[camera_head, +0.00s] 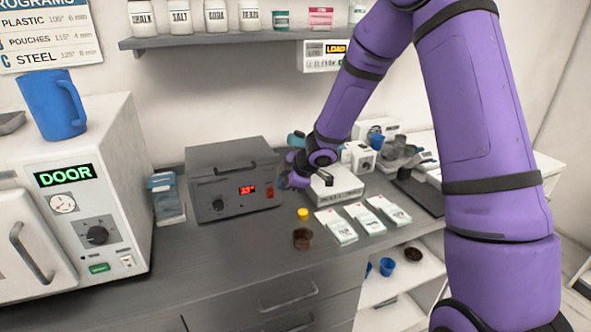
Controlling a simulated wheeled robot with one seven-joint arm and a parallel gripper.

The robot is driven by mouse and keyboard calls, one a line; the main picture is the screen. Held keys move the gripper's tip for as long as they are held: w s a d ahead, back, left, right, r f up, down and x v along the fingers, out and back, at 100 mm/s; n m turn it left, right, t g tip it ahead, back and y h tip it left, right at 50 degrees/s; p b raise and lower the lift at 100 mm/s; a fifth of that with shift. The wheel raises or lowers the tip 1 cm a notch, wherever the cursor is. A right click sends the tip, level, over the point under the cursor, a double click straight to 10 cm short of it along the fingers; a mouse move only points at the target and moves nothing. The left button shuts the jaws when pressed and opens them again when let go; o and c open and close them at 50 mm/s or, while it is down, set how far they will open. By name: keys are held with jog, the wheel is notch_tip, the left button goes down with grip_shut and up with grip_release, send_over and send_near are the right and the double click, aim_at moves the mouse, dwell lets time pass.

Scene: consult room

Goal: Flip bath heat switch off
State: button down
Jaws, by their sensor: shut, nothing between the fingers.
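The bath is a grey box (222,180) on the counter, with a dark handle on its lid. Its front has a black knob, a red lit number display (247,190) and a small red switch (270,193) near the right edge. I cannot tell the switch's position at this size. My gripper (284,182) is at the end of my purple arm, just right of the bath's front right corner and close to the switch. It is shut and empty. I cannot tell whether its tips touch the bath.
A white sterilizer (119,180) with a blue mug (54,104) on top stands left. White boxes and packets (336,226) lie right of the bath. A brown cup (303,239) and yellow cap (303,213) sit in front. A shelf (220,37) hangs above.

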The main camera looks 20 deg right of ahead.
jog(key=w+v, duration=0.1)
jog(key=v, duration=0.5)
jog(key=shift+r, duration=0.4)
jog(key=s+d+r+m+t+h, duration=0.1)
jog(key=s+d+r+m+h, duration=0.4)
jog(key=r, duration=0.5)
jog(key=s+d+r+m+t+h, duration=0.25)
jog(key=s+r+m, duration=0.25)
jog(key=s+r, duration=0.3)
jog(key=s+a+r+m+g+y, duration=0.1)
jog(key=s+m+g, duration=0.1)
jog(key=s, duration=0.9)
jog(key=s+a+r+m+g+y, duration=0.1)
jog(key=s+m, duration=0.3)
jog(key=s, duration=0.7)
jog(key=shift+a+r+m+g, duration=0.3)
jog(key=shift+a+r+g, duration=0.35)
jog(key=shift+r, duration=0.15)
jog(key=shift+y, duration=0.25)
